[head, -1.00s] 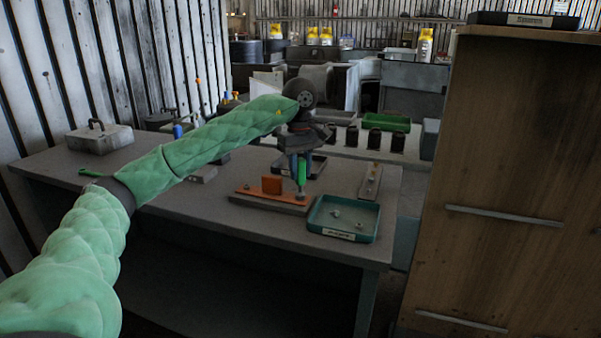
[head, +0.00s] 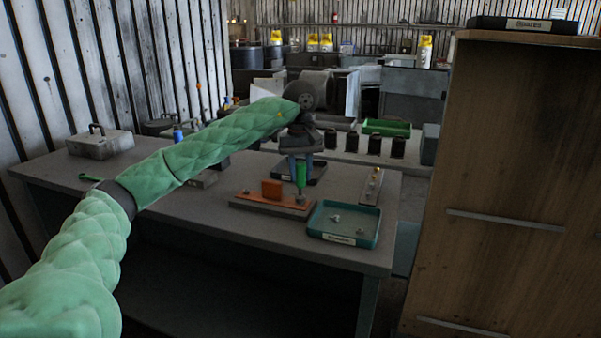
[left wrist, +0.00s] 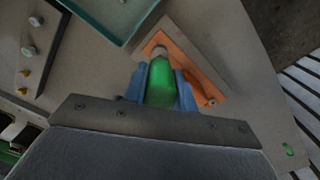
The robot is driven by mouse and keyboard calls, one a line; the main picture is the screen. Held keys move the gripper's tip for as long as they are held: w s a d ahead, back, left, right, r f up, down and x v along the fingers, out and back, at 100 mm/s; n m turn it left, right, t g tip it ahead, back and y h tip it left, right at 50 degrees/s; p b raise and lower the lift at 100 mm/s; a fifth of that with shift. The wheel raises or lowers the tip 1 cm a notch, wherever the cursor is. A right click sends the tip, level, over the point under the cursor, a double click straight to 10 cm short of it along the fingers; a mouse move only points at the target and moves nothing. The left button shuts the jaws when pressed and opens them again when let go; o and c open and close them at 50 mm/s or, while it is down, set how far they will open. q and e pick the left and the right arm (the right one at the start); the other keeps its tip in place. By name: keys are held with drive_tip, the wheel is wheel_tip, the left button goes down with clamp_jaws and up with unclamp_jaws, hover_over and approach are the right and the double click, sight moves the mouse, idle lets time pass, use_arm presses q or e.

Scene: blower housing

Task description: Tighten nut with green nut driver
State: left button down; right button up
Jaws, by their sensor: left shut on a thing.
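My left gripper (head: 300,165) is shut on the green nut driver (head: 301,174), which stands upright with its tip pointing down over the right end of the orange bracket (head: 272,190). In the left wrist view the green handle (left wrist: 160,82) sits between the blue fingers (left wrist: 160,88), with a metal tip beyond it at the orange plate (left wrist: 193,62). A nut or stud (head: 300,199) shows just under the driver; whether the tip is seated on it I cannot tell. Another stud (left wrist: 211,101) shows at the plate's other end. My right gripper is not in view.
A teal tray (head: 343,239) with small parts lies right of the bracket near the table's front edge. A strip with fasteners (head: 371,187) lies behind it. A dark tray (head: 315,172) is behind the gripper. A grey toolbox (head: 100,140) stands at the left. A wooden cabinet (head: 500,180) rises at the right.

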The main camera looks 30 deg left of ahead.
use_arm(q)
drive_tip(key=shift+r+p, duration=0.55)
drive_tip(key=shift+r, duration=0.7)
drive_tip(key=shift+r+p, duration=1.95)
drive_tip(key=shift+r, duration=0.55)
